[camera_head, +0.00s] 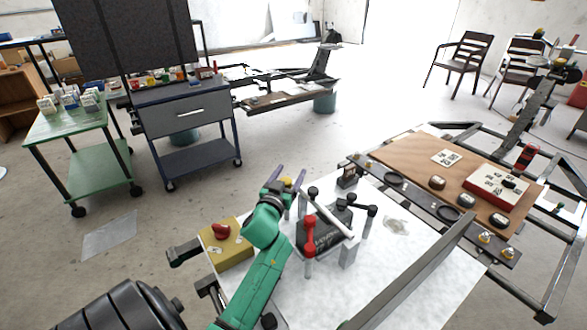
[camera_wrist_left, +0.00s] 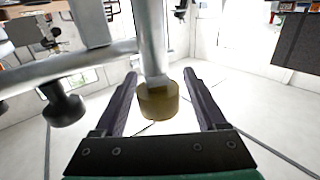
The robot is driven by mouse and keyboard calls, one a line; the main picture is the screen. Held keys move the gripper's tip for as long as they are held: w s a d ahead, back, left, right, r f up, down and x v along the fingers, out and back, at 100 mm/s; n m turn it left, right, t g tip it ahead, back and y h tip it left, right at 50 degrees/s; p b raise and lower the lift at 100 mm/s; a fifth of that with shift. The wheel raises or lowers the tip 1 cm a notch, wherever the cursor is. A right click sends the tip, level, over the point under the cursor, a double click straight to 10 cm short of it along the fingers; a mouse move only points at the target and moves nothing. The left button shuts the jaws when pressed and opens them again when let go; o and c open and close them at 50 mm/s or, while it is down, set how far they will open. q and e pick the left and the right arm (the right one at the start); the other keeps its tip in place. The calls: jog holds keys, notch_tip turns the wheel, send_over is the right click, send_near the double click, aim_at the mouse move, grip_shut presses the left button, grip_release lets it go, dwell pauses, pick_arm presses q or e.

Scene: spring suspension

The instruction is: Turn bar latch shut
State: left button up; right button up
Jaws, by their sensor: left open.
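The bar latch (camera_head: 327,217) is a pale metal bar running diagonally over a dark block (camera_head: 318,238) on the white table. Its brass-coloured end knob (camera_wrist_left: 158,100) hangs from the bar in the left wrist view and also shows as a small yellow end (camera_head: 287,181) in the head view. My left gripper (camera_head: 287,178), on the green arm, is open with one finger on each side of this knob. Gaps show between knob and fingers in the wrist view (camera_wrist_left: 160,95). A red-topped post (camera_head: 308,232) stands beside the block. My right gripper is out of view.
Several black-knobbed posts (camera_head: 371,211) surround the block closely. A yellow box with a red knob (camera_head: 221,231) sits left of my arm. A long grey rail (camera_head: 410,275) crosses the table's right part. A brown board with fittings (camera_head: 420,165) lies beyond.

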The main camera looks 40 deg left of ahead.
pick_arm(q)
jog(key=shift+s+r, duration=0.1)
jog(key=shift+s, duration=0.05)
jog(key=shift+s+d+r, duration=0.1)
jog(key=shift+c, duration=0.5)
jog(key=c, duration=1)
jog(key=shift+r+p, duration=0.1)
jog(key=shift+p, duration=0.25)
grip_shut()
jog(key=m+h+p, duration=0.2)
jog(key=h+p, duration=0.1)
jog(key=m+t+h+p, duration=0.1)
jog(key=shift+d+r+p, duration=0.3)
jog(key=shift+p, duration=0.05)
jog(key=h, duration=0.1)
jog(key=m+h, duration=0.1)
jog(key=h, duration=0.1)
jog(key=shift+d+f+m+p, duration=0.25)
jog(key=shift+f+m+p, duration=0.05)
jog(key=shift+f, duration=0.1)
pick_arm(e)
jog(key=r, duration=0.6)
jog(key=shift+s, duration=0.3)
